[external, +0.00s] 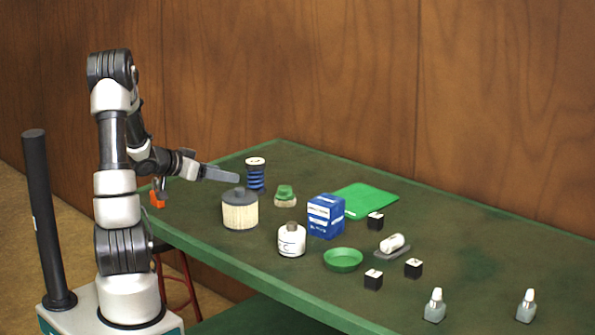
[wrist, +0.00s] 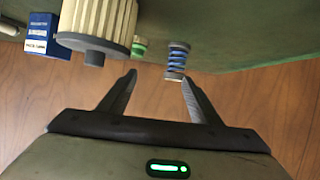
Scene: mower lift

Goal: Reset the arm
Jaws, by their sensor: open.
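My arm stands at the left of the external view, bent, with its forearm reaching low over the table's far left corner. My gripper (external: 236,178) points right, above and behind the cream pleated filter (external: 240,212). In the wrist view my gripper (wrist: 159,77) has its two fingers spread apart with nothing between them. The blue coil spring (wrist: 177,60) shows beyond the fingertips there, and the filter (wrist: 97,22) shows to the left. In the external view the spring (external: 255,176) stands upright just right of the gripper tip.
The green-edged table (external: 480,250) holds a green-capped jar (external: 285,196), blue box (external: 326,215), green mat (external: 366,200), white bottle (external: 291,240), green dish (external: 343,260), several black cubes and two small bottles. A wooden wall (external: 300,70) rises behind. A red stool (external: 178,285) stands near my base.

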